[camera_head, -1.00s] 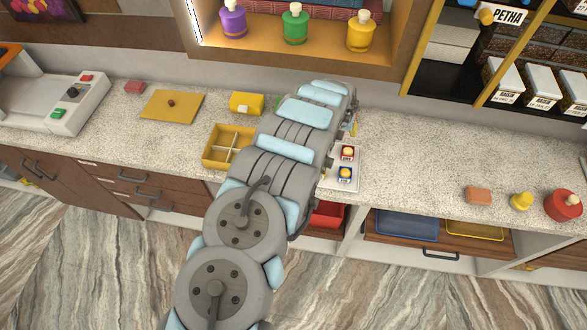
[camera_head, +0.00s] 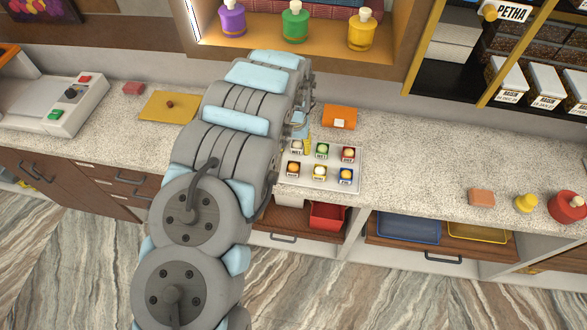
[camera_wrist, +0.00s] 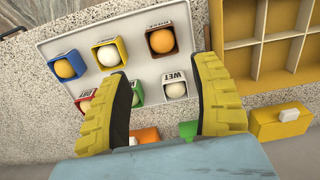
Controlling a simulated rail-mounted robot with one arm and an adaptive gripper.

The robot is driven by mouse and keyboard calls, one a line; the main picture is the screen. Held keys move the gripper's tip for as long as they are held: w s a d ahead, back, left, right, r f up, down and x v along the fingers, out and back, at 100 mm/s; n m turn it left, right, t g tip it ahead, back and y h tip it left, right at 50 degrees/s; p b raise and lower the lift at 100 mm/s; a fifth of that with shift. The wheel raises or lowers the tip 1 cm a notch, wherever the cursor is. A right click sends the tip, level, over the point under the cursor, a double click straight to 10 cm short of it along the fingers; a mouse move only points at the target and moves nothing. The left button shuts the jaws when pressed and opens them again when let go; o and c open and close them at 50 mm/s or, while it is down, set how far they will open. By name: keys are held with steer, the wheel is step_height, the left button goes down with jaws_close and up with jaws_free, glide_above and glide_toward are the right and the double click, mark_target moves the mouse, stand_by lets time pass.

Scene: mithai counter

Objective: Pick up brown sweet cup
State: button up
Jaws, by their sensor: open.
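The brown sweet cup (camera_head: 293,169), holding an orange-brown ball, sits at the near left of a white tray (camera_head: 331,185). In the wrist view the brown cup (camera_wrist: 161,41) is near the top, just beyond my fingertips. My gripper (camera_wrist: 160,76) is open and empty, with its yellow fingers spread either side of the white WET cup (camera_wrist: 174,86) and a green cup (camera_wrist: 135,94). In the head view my arm hides most of the gripper; a bit of yellow finger shows by the WET cup. I cannot tell its exact height above the tray.
Yellow (camera_head: 320,171), blue (camera_head: 346,174) and red (camera_head: 348,153) cups share the tray. An orange box (camera_head: 340,116) stands behind it. A divided yellow box (camera_wrist: 233,83) and a small yellow box (camera_wrist: 279,123) are beside the tray.

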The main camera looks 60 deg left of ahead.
mark_target(294, 165)
steer(key=shift+f+p, duration=0.55)
steer(key=shift+f, duration=3.45)
steer(key=shift+f, duration=0.15)
steer(key=shift+a+f, duration=0.15)
steer(key=shift+f, duration=0.6)
steer(key=shift+a+f, duration=0.1)
steer(key=shift+f, duration=0.65)
steer(key=shift+f+b, duration=0.65)
steer(key=shift+f, duration=0.3)
steer(key=c, duration=1)
